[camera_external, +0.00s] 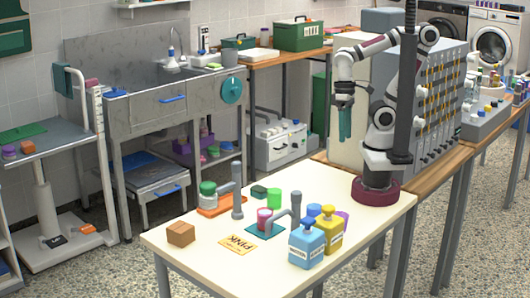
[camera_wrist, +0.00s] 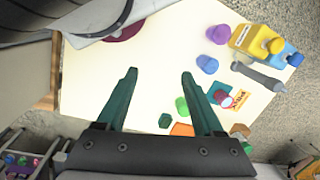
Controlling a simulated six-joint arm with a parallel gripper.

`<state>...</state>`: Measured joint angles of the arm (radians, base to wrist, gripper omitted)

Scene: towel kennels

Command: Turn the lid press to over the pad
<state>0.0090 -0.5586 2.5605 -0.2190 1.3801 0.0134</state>
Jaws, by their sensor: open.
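Two grey upright posts with side arms stand on the cream table; I cannot tell which is the lid press. One post (camera_external: 237,198) is beside a green-lidded jar (camera_external: 208,193) on an orange pad (camera_external: 236,204). The other post (camera_external: 296,205) has an arm reaching left toward a pink cup (camera_external: 264,218) on a teal pad (camera_external: 251,231); this post also shows in the wrist view (camera_wrist: 258,76). My gripper (camera_external: 344,136) is open and empty, high above the table's far side, apart from everything. Its teal fingers also show in the wrist view (camera_wrist: 160,78), hiding part of the table.
A blue bottle (camera_external: 306,248), yellow bottle (camera_external: 328,232), blue cup (camera_external: 313,211) and purple cup (camera_external: 342,217) crowd the right post. A green cup (camera_external: 274,198) and dark green block (camera_external: 259,191) stand behind.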

